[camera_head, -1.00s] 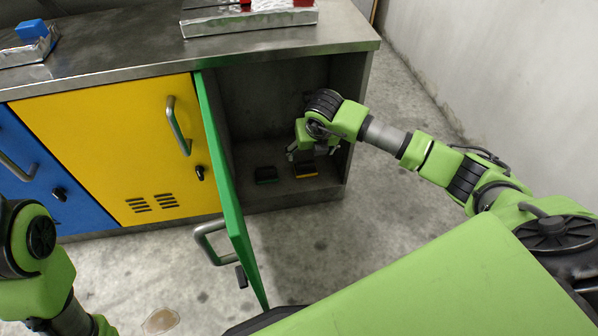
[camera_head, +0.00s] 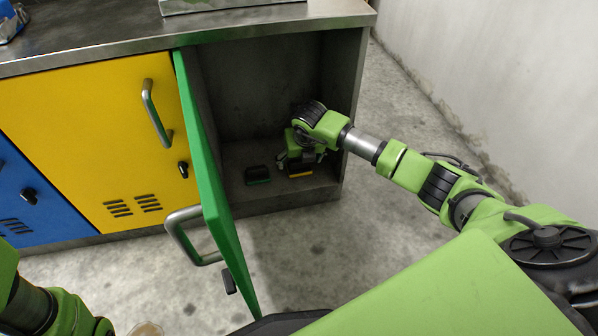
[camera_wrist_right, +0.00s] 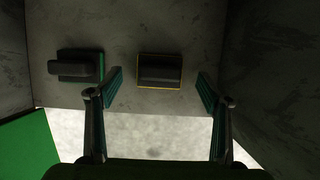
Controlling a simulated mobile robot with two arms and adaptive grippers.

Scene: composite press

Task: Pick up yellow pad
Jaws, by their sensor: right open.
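The yellow pad, a dark block with a yellow edge (camera_head: 300,173), lies on the floor of the open cabinet. In the right wrist view the yellow pad (camera_wrist_right: 160,71) lies ahead, centred between my fingers and clear of them. My right gripper (camera_head: 301,161) reaches into the cabinet just above the pad and partly hides it. Its fingers (camera_wrist_right: 160,90) are spread wide and nothing is between their tips. Of my left arm only links show at the lower left of the head view; its gripper is out of view.
A green-edged pad (camera_head: 257,175) lies left of the yellow one, also in the right wrist view (camera_wrist_right: 77,66). The green door (camera_head: 217,190) stands open at the left of the opening. The cabinet's right wall (camera_head: 345,110) is close to my right arm.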

